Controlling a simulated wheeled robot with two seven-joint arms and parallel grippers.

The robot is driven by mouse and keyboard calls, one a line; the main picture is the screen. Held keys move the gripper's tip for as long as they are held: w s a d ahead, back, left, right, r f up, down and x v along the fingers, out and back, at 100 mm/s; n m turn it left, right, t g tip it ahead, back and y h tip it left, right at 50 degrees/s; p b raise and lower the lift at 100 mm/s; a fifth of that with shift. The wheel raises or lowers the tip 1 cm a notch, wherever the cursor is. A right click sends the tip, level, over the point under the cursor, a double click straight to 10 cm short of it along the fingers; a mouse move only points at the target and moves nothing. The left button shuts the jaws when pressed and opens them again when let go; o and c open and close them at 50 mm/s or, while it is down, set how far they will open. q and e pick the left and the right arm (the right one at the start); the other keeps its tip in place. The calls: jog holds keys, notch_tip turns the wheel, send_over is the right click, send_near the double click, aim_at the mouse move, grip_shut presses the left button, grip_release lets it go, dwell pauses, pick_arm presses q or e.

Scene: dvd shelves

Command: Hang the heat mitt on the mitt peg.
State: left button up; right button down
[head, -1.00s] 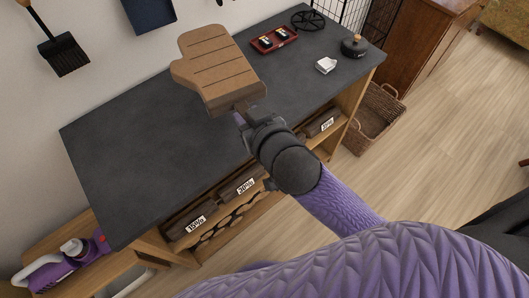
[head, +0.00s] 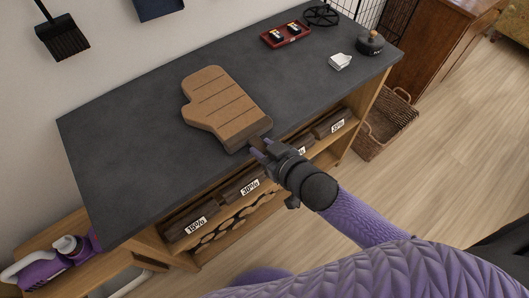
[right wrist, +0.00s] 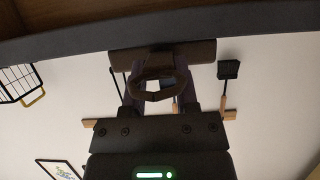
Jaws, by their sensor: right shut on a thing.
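The brown heat mitt (head: 220,105) shows in the head view over the dark worktop, thumb toward the left and cuff toward me. My right gripper (head: 262,146) is shut on the mitt at its cuff end. I cannot tell whether the mitt touches the worktop. In the right wrist view the mitt's cuff (right wrist: 160,56) is a dark band beyond my right gripper (right wrist: 158,82), with a dark loop between the fingers. A wooden rail (right wrist: 97,123) with hanging tools shows on the wall behind. I cannot make out which peg is the mitt peg. My left gripper is not in view.
The worktop (head: 120,135) is clear to the left of the mitt. A red tray (head: 285,34), a black trivet (head: 322,16), a white item (head: 340,62) and a dark pot (head: 370,43) stand toward its right end.

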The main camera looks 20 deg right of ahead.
jog(key=shift+c, duration=1.8)
grip_release()
jog(key=shift+f, duration=0.15)
